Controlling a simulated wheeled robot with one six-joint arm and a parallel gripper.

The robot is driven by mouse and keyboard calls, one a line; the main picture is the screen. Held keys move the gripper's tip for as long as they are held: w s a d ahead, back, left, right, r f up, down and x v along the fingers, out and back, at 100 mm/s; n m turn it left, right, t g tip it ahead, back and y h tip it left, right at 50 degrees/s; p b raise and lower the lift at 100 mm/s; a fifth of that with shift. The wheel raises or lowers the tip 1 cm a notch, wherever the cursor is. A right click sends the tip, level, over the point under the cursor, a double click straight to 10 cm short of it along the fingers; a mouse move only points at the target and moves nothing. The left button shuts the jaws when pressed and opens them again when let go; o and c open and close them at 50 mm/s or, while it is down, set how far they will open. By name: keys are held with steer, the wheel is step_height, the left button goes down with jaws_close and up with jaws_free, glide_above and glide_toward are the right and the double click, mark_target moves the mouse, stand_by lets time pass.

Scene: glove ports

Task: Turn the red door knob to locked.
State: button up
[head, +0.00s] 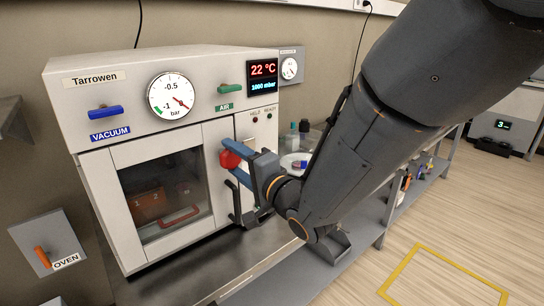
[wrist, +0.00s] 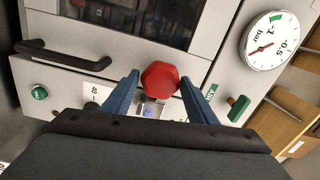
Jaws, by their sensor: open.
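The red door knob (head: 230,158) is on the right side of the vacuum oven's front, beside the windowed door (head: 165,195). In the wrist view the knob (wrist: 160,79) is a red, many-sided cap between the blue fingers of my gripper (wrist: 158,86). The fingers stand on either side of it, with a small gap visible at least on the left. In the head view my gripper (head: 236,160) reaches the knob from the right and partly hides it. The gripper is open. Any lock marking by the knob is mostly hidden.
The black door handle (head: 234,200) is just below the knob. A blue vacuum lever (head: 105,112), a green air lever (head: 230,88) and a pressure gauge (head: 171,95) are on the panel above. Bottles (head: 304,130) and a plate stand behind my arm.

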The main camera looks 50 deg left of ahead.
steer(key=d+b, duration=0.1)
steer(key=d, duration=0.5)
steer(key=shift+d+b, duration=0.25)
steer(key=shift+b, duration=0.05)
steer(key=shift+w+f, duration=0.1)
